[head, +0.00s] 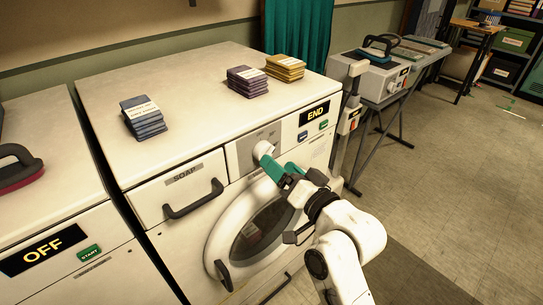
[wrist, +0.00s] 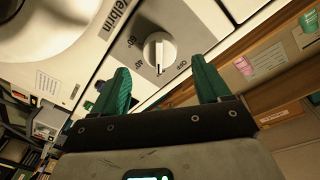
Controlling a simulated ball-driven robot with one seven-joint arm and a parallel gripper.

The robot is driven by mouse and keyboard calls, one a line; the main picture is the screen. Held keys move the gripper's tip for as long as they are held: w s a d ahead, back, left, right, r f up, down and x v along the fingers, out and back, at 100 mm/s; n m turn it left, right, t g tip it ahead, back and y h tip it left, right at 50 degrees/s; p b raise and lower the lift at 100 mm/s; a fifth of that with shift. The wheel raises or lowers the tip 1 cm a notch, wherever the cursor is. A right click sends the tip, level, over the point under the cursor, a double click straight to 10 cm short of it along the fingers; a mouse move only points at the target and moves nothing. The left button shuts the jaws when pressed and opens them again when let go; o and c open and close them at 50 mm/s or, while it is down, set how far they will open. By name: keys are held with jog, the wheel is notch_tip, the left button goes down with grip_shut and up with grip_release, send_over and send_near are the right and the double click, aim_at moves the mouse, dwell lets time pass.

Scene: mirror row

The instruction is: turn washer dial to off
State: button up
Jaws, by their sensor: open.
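The washer dial (head: 263,150) is a round white knob on the grey panel of the middle washer (head: 200,95). In the wrist view the dial (wrist: 160,52) shows marks that read OFF, 40 and 60 around it. Its pointer line seems to face down in that picture, between 40 and OFF. My gripper (head: 282,169) is open with teal fingers, just in front of the dial. In the wrist view the gripper (wrist: 160,67) has one finger on each side of the dial, with gaps; contact is not visible.
The washer's display (head: 314,112) reads END. The soap drawer (head: 181,189) and round door (head: 250,232) are by the dial. Cloth stacks (head: 143,117) lie on top. A left machine's display (head: 42,250) reads OFF. Open floor (head: 450,180) lies to the right.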

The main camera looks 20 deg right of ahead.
jog(key=x, duration=0.4)
jog(key=shift+w+a, duration=0.1)
jog(key=shift+w, duration=0.2)
jog(key=c, duration=1)
